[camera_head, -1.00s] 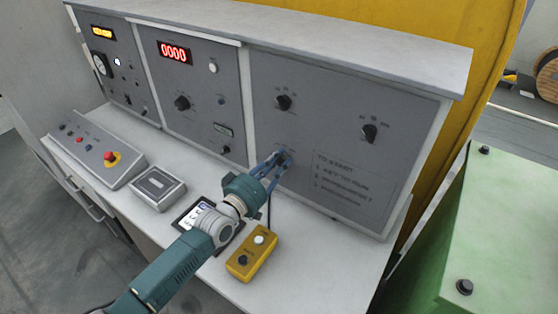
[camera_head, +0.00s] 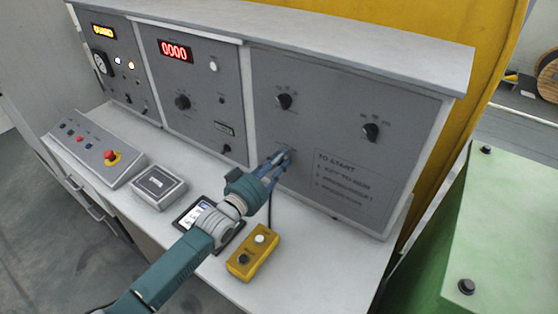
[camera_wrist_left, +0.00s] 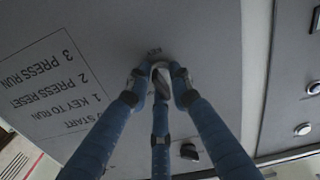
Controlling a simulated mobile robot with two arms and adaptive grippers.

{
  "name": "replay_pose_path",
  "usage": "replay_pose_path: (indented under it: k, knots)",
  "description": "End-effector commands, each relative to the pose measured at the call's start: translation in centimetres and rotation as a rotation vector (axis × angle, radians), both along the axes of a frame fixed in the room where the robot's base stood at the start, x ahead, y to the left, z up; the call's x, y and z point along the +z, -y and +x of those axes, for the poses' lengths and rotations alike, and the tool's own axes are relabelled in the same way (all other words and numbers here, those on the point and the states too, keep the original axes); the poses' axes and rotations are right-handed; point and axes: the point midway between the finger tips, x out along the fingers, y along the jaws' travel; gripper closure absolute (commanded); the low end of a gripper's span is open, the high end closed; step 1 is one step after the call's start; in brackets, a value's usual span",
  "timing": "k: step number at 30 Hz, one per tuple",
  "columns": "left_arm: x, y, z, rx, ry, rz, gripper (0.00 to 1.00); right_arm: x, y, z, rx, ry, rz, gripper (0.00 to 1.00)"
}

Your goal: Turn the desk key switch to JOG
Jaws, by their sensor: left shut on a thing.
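The desk key switch (camera_wrist_left: 160,70) is on the right grey panel of the desk. My right gripper is not in view.
Two black knobs (camera_head: 284,101) (camera_head: 371,132) sit above on the same panel. A printed start list (camera_head: 352,180) is right of the gripper. A yellow button box (camera_head: 253,252), a tablet (camera_head: 187,215) and a red emergency button (camera_head: 110,156) are on the desk. A green cabinet (camera_head: 500,220) stands right.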

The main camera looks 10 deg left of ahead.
Motion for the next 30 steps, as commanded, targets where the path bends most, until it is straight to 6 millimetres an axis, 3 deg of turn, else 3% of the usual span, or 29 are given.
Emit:
replay_pose_path:
  k: [12,28,29,30]
  knots:
    - [0.30,0.40,-0.06,-0.005,0.081,0.174,1.00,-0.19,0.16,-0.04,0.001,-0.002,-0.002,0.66]
    - [0.21,0.46,-0.11,-0.007,0.090,0.199,1.00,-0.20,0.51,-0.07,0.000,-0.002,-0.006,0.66]
    - [0.20,0.46,-0.11,-0.007,0.090,0.199,0.78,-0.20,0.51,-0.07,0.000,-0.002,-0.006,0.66]
    - [0.20,0.47,-0.12,-0.007,0.090,0.199,0.70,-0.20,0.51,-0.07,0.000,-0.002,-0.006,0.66]
